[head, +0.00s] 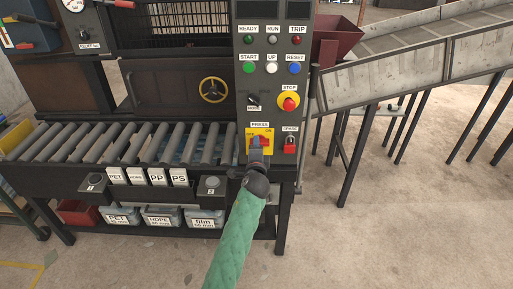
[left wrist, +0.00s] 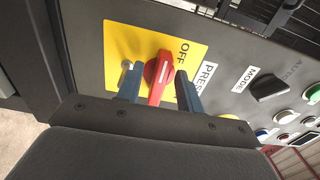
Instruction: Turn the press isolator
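The press isolator is a red rotary handle (left wrist: 160,75) on a yellow plate (left wrist: 118,45), low on the dark control panel. "OFF" shows on the plate and a "PRESS" label is beside it. In the left wrist view the handle's white line runs roughly up and down. My left gripper (left wrist: 157,78) is open, with one blue-grey finger on each side of the handle. A gap shows at the left finger; the right finger is close, and I cannot tell if it touches. In the head view the gripper (head: 257,148) covers part of the plate (head: 249,132). My right gripper is not in view.
Right of the isolator is a red padlock-like item (head: 290,145) under a "SPARE" label. Above are a red stop button (head: 288,103), a mode selector (head: 253,100) and several coloured buttons. A roller conveyor (head: 130,143) is at left; open floor (head: 390,230) lies at right.

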